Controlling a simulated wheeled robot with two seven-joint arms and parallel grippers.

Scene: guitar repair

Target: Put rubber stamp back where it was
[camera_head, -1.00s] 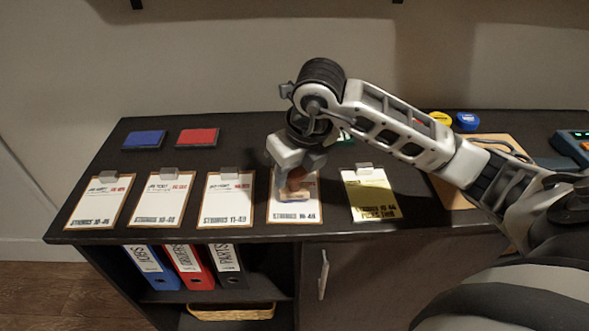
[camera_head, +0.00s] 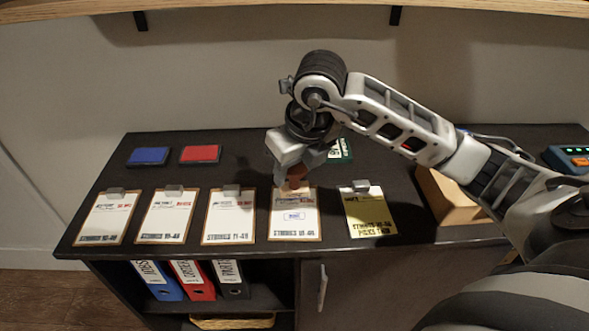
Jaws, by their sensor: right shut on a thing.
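My right gripper (camera_head: 293,181) is shut on the rubber stamp (camera_head: 297,183), whose brown wooden handle shows between the fingers. It holds the stamp over the upper part of the fourth clipboard (camera_head: 296,231) from the left. Whether the stamp's base touches the paper is hard to tell. A small blue imprint (camera_head: 293,216) shows on that sheet, just below the stamp. The blue ink pad (camera_head: 149,156) and the red ink pad (camera_head: 200,154) lie at the back left of the dark cabinet top. My left gripper is out of view.
A green item (camera_head: 341,152) is partly hidden behind my right arm. A wooden box (camera_head: 447,200) and a blue device (camera_head: 570,158) are at the right. A shelf crosses above.

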